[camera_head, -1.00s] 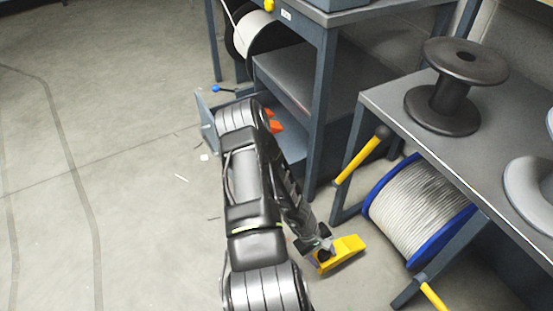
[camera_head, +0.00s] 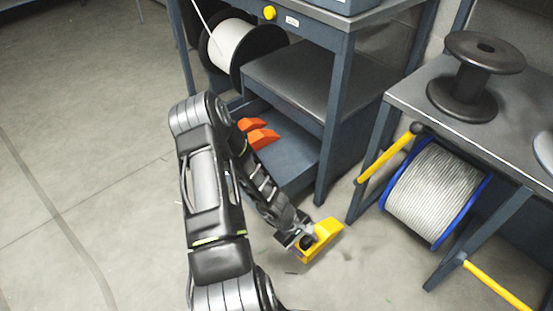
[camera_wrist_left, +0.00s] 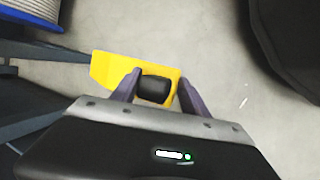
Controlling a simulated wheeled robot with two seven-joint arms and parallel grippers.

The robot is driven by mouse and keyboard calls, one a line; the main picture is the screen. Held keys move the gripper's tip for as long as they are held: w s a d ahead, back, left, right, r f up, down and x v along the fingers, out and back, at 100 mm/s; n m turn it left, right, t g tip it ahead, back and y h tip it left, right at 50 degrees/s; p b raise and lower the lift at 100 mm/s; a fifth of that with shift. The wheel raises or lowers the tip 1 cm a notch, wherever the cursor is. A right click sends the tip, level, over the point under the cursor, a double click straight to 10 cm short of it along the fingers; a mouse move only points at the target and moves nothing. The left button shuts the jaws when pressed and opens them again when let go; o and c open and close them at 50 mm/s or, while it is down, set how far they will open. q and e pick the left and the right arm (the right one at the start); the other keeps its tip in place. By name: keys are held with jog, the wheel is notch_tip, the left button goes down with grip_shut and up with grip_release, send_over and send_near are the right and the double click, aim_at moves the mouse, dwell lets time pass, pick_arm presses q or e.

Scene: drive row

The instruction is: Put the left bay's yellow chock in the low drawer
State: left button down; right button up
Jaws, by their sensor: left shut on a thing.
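The yellow chock (camera_head: 328,234) is held above the floor at the end of my left arm. My left gripper (camera_head: 307,241) is shut on it. In the left wrist view the chock (camera_wrist_left: 108,68) sticks out to the left, and the fingers of the gripper (camera_wrist_left: 158,88) close on its black grip. The low drawer (camera_head: 292,168) is pulled out under the left bench, with two orange chocks (camera_head: 262,138) in it. My arm hides its front. The held chock is outside the drawer, nearer to me and to the right. My right gripper is not in view.
A bench leg (camera_head: 334,125) stands between the drawer and the right bench (camera_head: 410,90). A blue-rimmed cable reel (camera_head: 435,195) and yellow-handled bars (camera_head: 388,160) are at the right. A grey shelf (camera_head: 325,80) overhangs the drawer. The floor at left is clear.

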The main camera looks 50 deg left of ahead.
pick_arm(q)
jog(key=w+d+r+m+g, duration=0.1)
jog(key=w+d+r+m, duration=0.2)
jog(key=r, duration=0.8)
jog(key=w+d+r+m+g+h, duration=0.1)
jog(key=d+r+m, duration=0.4)
jog(key=r, duration=0.7)
jog(key=w+d+r+m+g, duration=0.2)
jog(key=w+d+r+m, duration=0.2)
jog(key=r, duration=0.7)
jog(key=shift+w+d+r+g, duration=0.3)
jog(key=shift+w+d+r, duration=0.1)
jog(key=shift+w+d, duration=0.6)
jog(key=shift+w+a, duration=0.1)
jog(key=shift+a, duration=0.05)
